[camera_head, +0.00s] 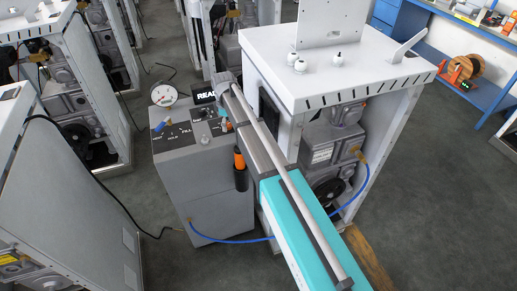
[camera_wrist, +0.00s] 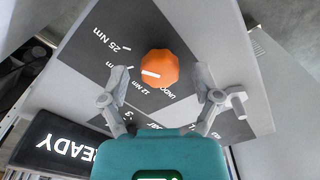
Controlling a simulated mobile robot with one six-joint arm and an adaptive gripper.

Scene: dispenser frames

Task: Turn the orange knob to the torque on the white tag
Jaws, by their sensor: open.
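The orange knob (camera_wrist: 160,66) sits on a dark panel in the wrist view. A white mark on the knob's face points to the picture's left. Labels around it, upside down or slanted, include "25 Nm" at upper left and "12 Nm" just below the knob. I cannot tell which label the mark is on. My gripper (camera_wrist: 162,82) is open and empty, its two fingers apart on either side below the knob, not gripping it. No tag that I can surely read as the white torque tag shows.
A READY sign (camera_head: 206,96) and a dial gauge (camera_head: 163,95) stand on the grey console (camera_head: 195,170). A black-and-orange tool (camera_head: 240,170) hangs at its right side. A white machine frame (camera_head: 370,75) stands close to my arm; a blue hose crosses the floor.

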